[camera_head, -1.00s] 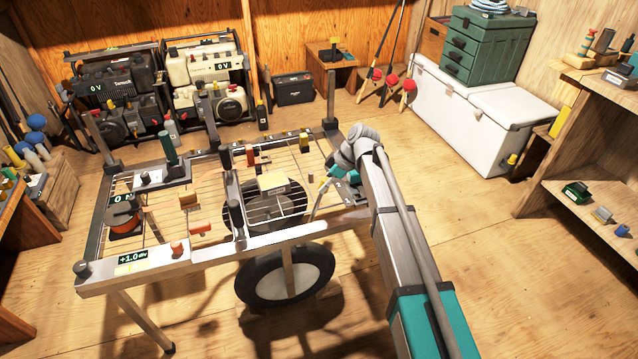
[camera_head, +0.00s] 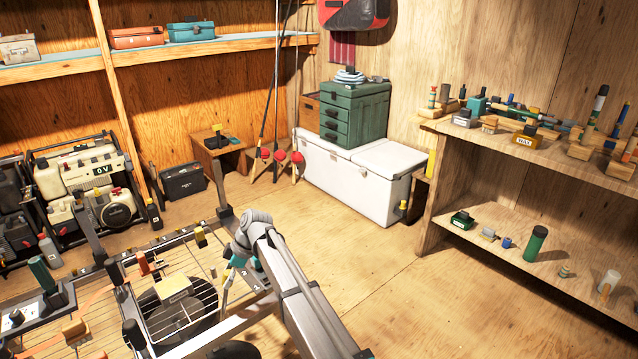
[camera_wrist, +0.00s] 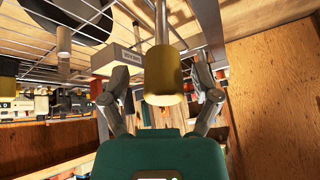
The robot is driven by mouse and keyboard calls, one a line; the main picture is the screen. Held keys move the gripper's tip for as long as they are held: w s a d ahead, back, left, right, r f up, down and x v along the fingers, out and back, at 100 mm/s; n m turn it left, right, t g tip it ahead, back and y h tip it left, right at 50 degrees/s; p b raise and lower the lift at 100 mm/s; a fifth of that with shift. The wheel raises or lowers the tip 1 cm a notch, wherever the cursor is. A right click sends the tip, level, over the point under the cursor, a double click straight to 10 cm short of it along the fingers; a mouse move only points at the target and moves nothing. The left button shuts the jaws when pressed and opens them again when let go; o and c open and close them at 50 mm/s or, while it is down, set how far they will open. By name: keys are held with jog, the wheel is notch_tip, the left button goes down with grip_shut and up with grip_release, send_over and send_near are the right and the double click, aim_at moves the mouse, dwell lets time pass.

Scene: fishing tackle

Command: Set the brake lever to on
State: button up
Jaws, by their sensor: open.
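In the wrist view, a metal lever rod ends in a dull yellow cylindrical knob (camera_wrist: 165,78), which I take to be the brake lever. My gripper (camera_wrist: 164,98) is open, with one finger on each side of the knob and visible gaps between. In the head view, my gripper (camera_head: 236,263) is at the right side of the wire-grid cart (camera_head: 205,345), and my arm mostly hides the lever there. A pale labelled block (camera_wrist: 118,58) is beside the rod in the wrist view; its lettering is too small to read.
Cart posts and grid wires surround the gripper closely. A white chest (camera_head: 345,170) carrying green drawers (camera_head: 355,118) stands at the back. A wooden shelf (camera_head: 437,190) with small tackle stands at right. The floor (camera_head: 400,285) between cart and shelf is clear.

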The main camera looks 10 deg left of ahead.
jog(key=shift+d, duration=0.1)
jog(key=w+d+f+m+t+h, duration=0.15)
jog(key=d+m, duration=0.45)
jog(key=d, duration=1)
jog(key=w+d+f+m+t, duration=0.1)
jog(key=w+d+m+t, duration=0.3)
jog(key=d, duration=1.2)
jog(key=s+d+m+h, duration=0.1)
jog(key=s+d+m, duration=0.25)
jog(key=d, duration=0.55)
jog(key=s+d+m+g+h, duration=0.1)
jog(key=s+d+m, duration=0.3)
jog(key=d, duration=0.5)
jog(key=s+d+m+h, duration=0.25)
jog(key=d+m, duration=0.35)
jog(key=d, duration=0.3)
notch_tip(320, 180, up, 26)
jog(key=y+p, duration=0.1)
jog(key=p, duration=2.5)
jog(key=shift+f, duration=0.15)
